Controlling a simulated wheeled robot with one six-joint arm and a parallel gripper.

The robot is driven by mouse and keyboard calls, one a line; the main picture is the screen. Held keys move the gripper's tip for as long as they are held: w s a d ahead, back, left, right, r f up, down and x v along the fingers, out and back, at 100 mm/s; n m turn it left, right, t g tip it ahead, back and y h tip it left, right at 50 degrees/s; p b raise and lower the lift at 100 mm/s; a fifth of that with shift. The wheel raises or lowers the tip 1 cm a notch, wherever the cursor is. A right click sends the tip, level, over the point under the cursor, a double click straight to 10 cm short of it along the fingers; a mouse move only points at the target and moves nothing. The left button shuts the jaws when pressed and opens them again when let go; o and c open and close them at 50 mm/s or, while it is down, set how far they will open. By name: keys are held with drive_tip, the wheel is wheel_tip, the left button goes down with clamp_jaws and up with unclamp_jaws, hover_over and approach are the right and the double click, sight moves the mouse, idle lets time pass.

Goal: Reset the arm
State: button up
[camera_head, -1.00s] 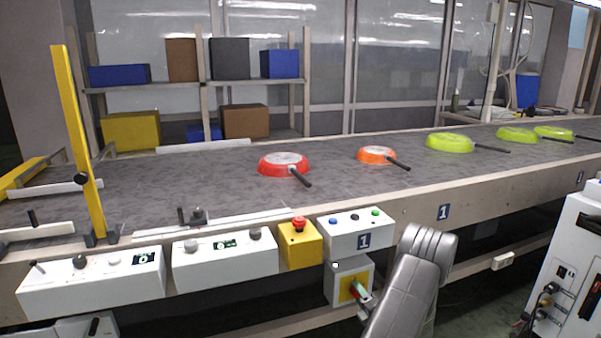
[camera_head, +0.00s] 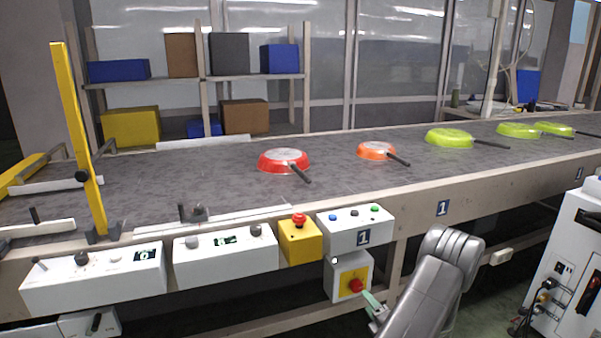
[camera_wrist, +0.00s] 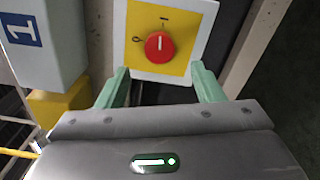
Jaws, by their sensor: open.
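My gripper (camera_head: 373,301) is low in front of the conveyor, at the lower right of a red rotary knob (camera_head: 356,286) on a yellow plate. In the wrist view my gripper (camera_wrist: 160,72) has its two green fingers apart with nothing between them. The red knob (camera_wrist: 159,47) is just beyond the fingertips, and its white mark points up toward the "I" on the yellow plate (camera_wrist: 183,22). My grey arm reaches up from the bottom of the head view.
The conveyor (camera_head: 220,180) carries a red pan (camera_head: 283,160), an orange pan (camera_head: 375,151) and several green pans. White control boxes (camera_head: 225,262) and a yellow emergency-stop box (camera_head: 299,241) line its front edge. A white cabinet (camera_head: 570,250) stands at the right.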

sight(358, 289)
drive_tip(key=x, duration=0.7)
drive_tip(key=shift+a+f+b, duration=0.1)
drive_tip(key=shift+b, duration=0.3)
drive_tip(key=shift+w+a, duration=0.1)
drive_tip(key=shift+w, duration=0.3)
drive_tip(key=shift+s+n+b, duration=0.1)
drive_tip(key=shift+n+b, duration=0.3)
drive_tip(key=shift+n, duration=0.6)
drive_tip(key=n+b, duration=0.1)
drive_tip(key=n, duration=0.4)
drive_tip(key=shift+n+b, duration=0.3)
drive_tip(key=n+b, duration=0.1)
drive_tip(key=n, duration=0.6)
drive_tip(key=shift+s+d, duration=0.25)
drive_tip(key=shift+d, duration=0.05)
drive_tip(key=shift+v, duration=1.4)
drive_tip(key=shift+a+n, duration=0.1)
drive_tip(key=shift+n, duration=0.2)
